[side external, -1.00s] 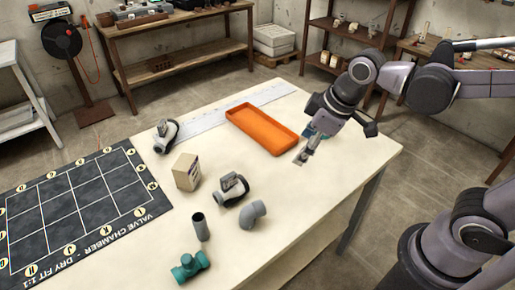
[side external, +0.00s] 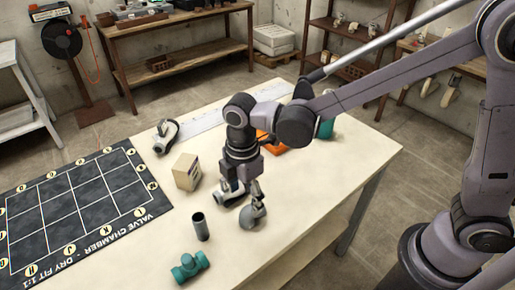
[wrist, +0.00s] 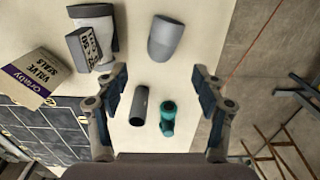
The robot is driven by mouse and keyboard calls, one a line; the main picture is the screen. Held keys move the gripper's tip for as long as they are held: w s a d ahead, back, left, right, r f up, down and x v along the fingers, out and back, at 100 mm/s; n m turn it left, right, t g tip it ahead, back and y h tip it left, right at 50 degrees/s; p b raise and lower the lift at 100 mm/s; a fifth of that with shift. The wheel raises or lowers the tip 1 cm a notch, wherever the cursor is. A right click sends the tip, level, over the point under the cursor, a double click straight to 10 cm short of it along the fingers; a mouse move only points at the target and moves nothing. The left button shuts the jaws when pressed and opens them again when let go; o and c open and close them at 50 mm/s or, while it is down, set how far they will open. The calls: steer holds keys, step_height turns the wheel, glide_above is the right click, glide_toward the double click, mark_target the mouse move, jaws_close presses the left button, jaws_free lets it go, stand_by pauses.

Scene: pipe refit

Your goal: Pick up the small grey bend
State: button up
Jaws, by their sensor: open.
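The small grey bend (side external: 250,220) lies on the pale table, partly behind my gripper in the side view. In the wrist view the bend (wrist: 166,38) lies at the top, right of centre and beyond the fingertips. My gripper (side external: 254,196) points down over the bend in the side view. In the wrist view its two fingers (wrist: 162,84) are spread wide with nothing between them. I cannot tell how high the fingertips are above the bend.
A labelled grey valve (wrist: 97,32) lies close left of the bend. A short grey pipe (side external: 200,228) stands near a teal tee (side external: 189,266). A seals box (side external: 186,173), another valve (side external: 165,137), an orange tray (side external: 270,145) and a gridded mat (side external: 90,200) share the table.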

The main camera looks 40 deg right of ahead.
mark_target(247, 208)
steer(key=shift+d+f, duration=0.15)
steer(key=shift+f, duration=3.9)
steer(key=c, duration=1.2)
